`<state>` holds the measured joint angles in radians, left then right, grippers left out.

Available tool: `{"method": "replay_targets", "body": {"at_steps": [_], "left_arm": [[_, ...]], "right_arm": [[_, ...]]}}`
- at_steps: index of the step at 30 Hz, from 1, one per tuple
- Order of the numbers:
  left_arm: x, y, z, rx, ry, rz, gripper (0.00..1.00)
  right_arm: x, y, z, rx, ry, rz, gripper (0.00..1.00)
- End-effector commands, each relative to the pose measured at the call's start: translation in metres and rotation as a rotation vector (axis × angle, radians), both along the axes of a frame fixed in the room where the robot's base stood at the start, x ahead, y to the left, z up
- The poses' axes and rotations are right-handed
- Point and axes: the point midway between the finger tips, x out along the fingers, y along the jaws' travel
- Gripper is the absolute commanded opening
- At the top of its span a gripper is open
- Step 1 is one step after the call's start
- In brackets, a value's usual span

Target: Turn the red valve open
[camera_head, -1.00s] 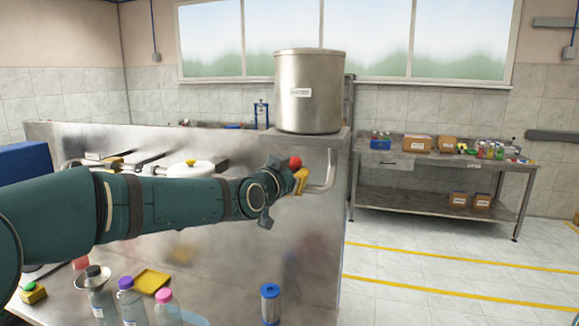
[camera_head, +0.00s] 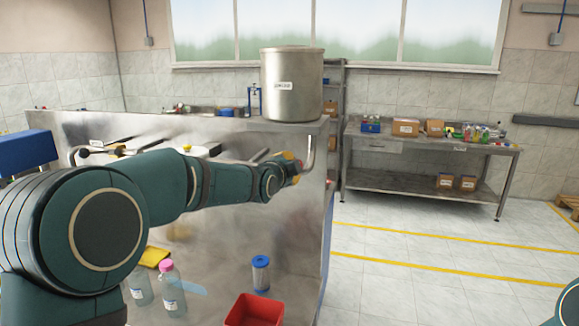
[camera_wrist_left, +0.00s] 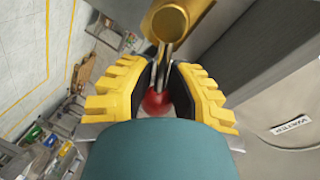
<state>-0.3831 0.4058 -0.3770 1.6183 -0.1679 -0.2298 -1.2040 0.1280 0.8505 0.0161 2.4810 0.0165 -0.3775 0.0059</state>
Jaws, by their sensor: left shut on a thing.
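The red valve's handle shows in the left wrist view as a red knob (camera_wrist_left: 156,102) at the end of a thin metal lever, below a brass valve body (camera_wrist_left: 172,18). The yellow-padded fingers of my left gripper (camera_wrist_left: 158,88) are closed around the lever and knob from both sides. In the head view my left gripper (camera_head: 293,168) is at the bent steel pipe (camera_head: 310,155) on the right end of the steel machine, below the large metal tank (camera_head: 291,85). There the handle is mostly hidden by the gripper. My right gripper is out of view.
On the steel surface below my left arm stand a pink-capped bottle (camera_head: 171,290), a blue-and-white filter cartridge (camera_head: 261,273) and a red bin (camera_head: 254,311). A workbench (camera_head: 425,158) with boxes stands at the back right. The tiled floor before it is clear.

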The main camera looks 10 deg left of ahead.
Motion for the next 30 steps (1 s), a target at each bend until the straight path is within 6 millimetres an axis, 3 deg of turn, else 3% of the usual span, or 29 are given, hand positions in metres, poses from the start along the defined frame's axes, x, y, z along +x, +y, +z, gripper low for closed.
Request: {"method": "replay_targets", "body": {"at_steps": [1, 15, 18, 20, 30], "left_arm": [[-0.001, -0.007, -0.004, 0.044, -0.001, -0.011, 0.00], [-0.001, -0.004, -0.020, 0.355, -0.012, -0.011, 0.00], [-0.001, -0.004, -0.019, 0.348, -0.011, -0.011, 0.40], [0.000, -0.003, -0.018, 0.347, -0.011, -0.009, 0.60], [-0.001, 0.000, -0.018, 0.345, -0.010, -0.004, 0.60]], "right_arm": [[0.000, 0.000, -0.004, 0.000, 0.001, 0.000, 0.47], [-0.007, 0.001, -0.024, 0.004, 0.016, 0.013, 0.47], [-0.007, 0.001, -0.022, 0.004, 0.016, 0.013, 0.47], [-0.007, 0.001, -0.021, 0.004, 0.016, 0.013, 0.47], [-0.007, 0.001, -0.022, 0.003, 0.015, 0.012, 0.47]]}}
